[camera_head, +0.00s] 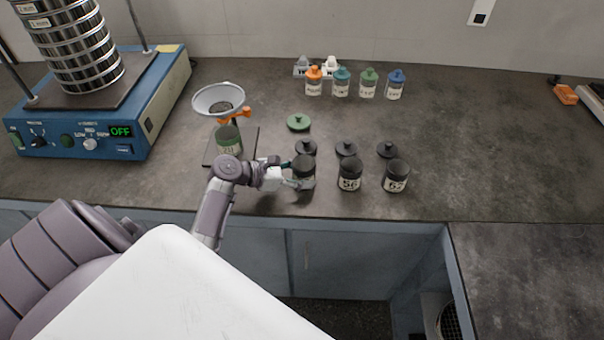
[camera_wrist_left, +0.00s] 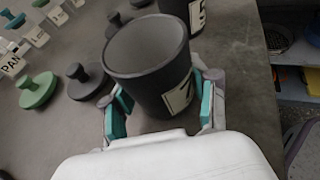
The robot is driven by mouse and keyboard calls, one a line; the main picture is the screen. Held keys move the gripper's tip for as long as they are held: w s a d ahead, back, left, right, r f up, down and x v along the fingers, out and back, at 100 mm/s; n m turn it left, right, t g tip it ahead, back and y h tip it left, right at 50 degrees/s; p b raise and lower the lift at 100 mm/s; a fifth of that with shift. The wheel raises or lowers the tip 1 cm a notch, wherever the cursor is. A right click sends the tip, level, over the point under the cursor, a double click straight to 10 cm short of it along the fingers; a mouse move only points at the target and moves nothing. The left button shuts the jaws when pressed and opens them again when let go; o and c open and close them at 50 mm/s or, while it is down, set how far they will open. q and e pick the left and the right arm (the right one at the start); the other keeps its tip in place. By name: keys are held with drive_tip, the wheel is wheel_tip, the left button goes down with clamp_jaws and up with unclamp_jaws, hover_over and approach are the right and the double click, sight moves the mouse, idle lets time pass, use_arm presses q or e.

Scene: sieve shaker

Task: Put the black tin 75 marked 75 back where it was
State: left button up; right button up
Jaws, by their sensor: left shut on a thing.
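The black tin 75 (camera_head: 304,167) is at the left end of a row of black tins on the bench. In the left wrist view the tin (camera_wrist_left: 150,62) is open-topped and upright, with a pale label partly showing a 7. My left gripper (camera_head: 297,180) is shut on it, with teal finger pads (camera_wrist_left: 160,105) on both sides. The tin appears to be at bench level, but its contact with the bench is hidden. A black lid (camera_head: 305,148) lies just behind it. My right gripper is not in view.
Black tins marked 56 (camera_head: 350,177) and 67 (camera_head: 396,177) stand to the right, with black lids behind. A green lid (camera_head: 298,122) and several small bottles (camera_head: 341,84) are behind.

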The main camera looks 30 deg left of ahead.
use_arm(q)
drive_tip(key=o, duration=1)
drive_tip(key=shift+f, duration=0.1)
drive_tip(key=shift+o, duration=0.9)
drive_tip(key=shift+r, duration=0.2)
drive_tip(key=v, duration=1.2)
drive_tip(key=shift+f, duration=0.1)
